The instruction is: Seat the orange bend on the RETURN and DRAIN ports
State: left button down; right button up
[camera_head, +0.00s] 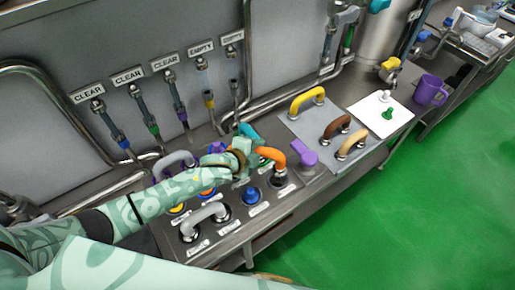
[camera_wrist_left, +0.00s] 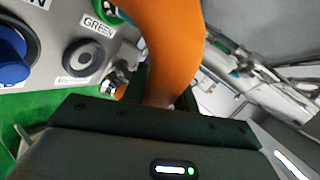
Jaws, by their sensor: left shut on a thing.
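The orange bend (camera_head: 270,154) is at the port panel (camera_head: 263,212), its near end over or on a metal port (camera_head: 280,178). I cannot tell whether it is seated. My left gripper (camera_head: 243,152) is shut on the orange bend at its left side. In the left wrist view the bend (camera_wrist_left: 172,45) rises large from between the jaws, which hide its lower end. I cannot read RETURN or DRAIN on any label. My right gripper is not in view.
A blue cap (camera_head: 251,195) and a grey bend (camera_head: 205,214) stand close by on the panel. A purple piece (camera_head: 304,154) is just right. Yellow (camera_head: 307,98), brown (camera_head: 337,126) and tan (camera_head: 352,144) bends sit on a grey mat (camera_head: 306,124).

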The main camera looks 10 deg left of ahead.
pick_arm(q)
jog(key=shift+f+b, duration=2.6)
jog(key=shift+f, duration=0.5)
jog(key=c, duration=1)
grip_release()
jog(key=p+v, duration=0.3)
jog(key=v, duration=1.3)
jog(key=shift+s+a, duration=0.1)
jog(key=shift+s, duration=0.05)
